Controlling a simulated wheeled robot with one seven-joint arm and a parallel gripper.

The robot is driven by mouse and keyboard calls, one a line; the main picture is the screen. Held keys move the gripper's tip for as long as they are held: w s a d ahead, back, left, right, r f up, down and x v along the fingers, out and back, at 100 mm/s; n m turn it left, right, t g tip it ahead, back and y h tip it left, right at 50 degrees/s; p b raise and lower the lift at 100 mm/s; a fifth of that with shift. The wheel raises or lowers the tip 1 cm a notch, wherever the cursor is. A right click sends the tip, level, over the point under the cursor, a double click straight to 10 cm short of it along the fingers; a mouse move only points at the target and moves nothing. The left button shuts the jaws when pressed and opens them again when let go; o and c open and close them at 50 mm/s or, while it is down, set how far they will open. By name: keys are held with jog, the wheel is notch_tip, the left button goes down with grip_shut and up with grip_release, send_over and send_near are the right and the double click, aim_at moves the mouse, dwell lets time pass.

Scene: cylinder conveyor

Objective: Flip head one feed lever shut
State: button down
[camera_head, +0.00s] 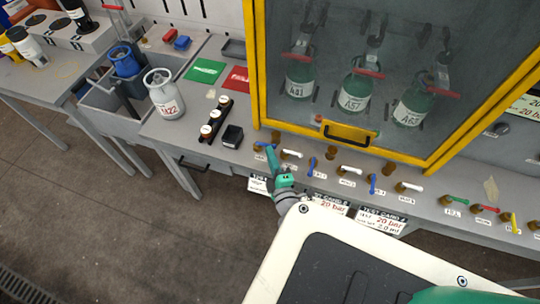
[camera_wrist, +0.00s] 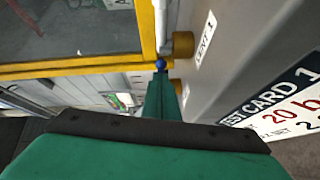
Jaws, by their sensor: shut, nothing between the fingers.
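A blue lever (camera_head: 266,146) sits on the leftmost brass valve of the row along the bench front, below the yellow-framed cabinet. It appears to be the head one feed lever, but its small label is hard to read. My green gripper (camera_head: 275,160) is shut and empty, with its tip at the blue lever and partly hiding it. In the wrist view, the gripper (camera_wrist: 160,95) points at a small blue lever end (camera_wrist: 160,65) just beyond the fingertips. Whether they touch is unclear. A brass valve (camera_wrist: 183,45) beside a vent label is right of it.
A white lever (camera_head: 291,153) and another blue lever (camera_head: 311,167) stand close to the right, with several more beyond. The yellow cabinet frame (camera_head: 253,75) rises close behind. A test card (camera_head: 382,220) hangs on the bench front. A grey cylinder (camera_head: 165,95) stands at left.

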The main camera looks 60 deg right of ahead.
jog(key=shift+s+d+m+g+h, duration=0.3)
jog(key=shift+s+d, duration=0.3)
jog(key=shift+d, duration=0.05)
jog(key=shift+s+a, duration=0.3)
jog(key=shift+s, duration=0.05)
jog(key=w+a+v, duration=0.1)
jog(key=v, duration=0.9)
dwell(0.3)
jog(key=w+a+r+m+t+y, duration=0.15)
jog(key=a+y, duration=0.35)
jog(key=a, duration=0.9)
jog(key=a+r+m+t+y, duration=0.1)
jog(key=a+t+y, duration=0.3)
jog(key=a, duration=1.1)
jog(key=s+a+r+m+g+y, duration=0.1)
jog(key=s+a+r+m+y, duration=0.2)
jog(key=a, duration=0.5)
jog(key=shift+s+a+r+y, duration=0.2)
jog(key=shift+s+r+y, duration=0.1)
jog(key=shift+s+y, duration=0.45)
